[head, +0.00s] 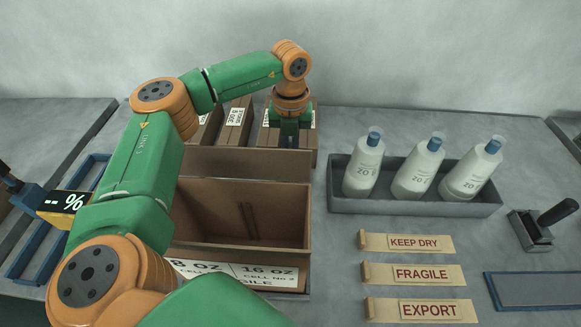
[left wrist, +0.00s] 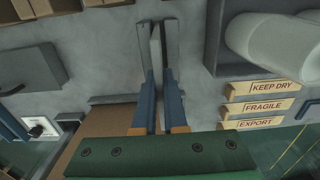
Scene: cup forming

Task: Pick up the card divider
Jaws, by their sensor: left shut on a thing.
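My left gripper (head: 289,140) is behind the open brown carton (head: 240,245), pointing down in front of the back row of brown packs. In the left wrist view the gripper (left wrist: 157,50) is shut on a thin, pale strip (left wrist: 156,62) seen edge-on between its fingers, which I take for the card divider. The divider's face is not clear in either view. In the head view the gripper and wrist hide what it holds. The carton stands open with dark vertical lines on its inner wall. My right gripper is not in view.
Labelled brown packs (head: 235,118) stand at the back. A grey tray (head: 345,206) with white bottles (head: 420,168) is right of the carton. KEEP DRY, FRAGILE and EXPORT labels (head: 414,274) lie in front of it. A stamp (head: 535,228) and blue-edged pad (head: 530,290) lie far right.

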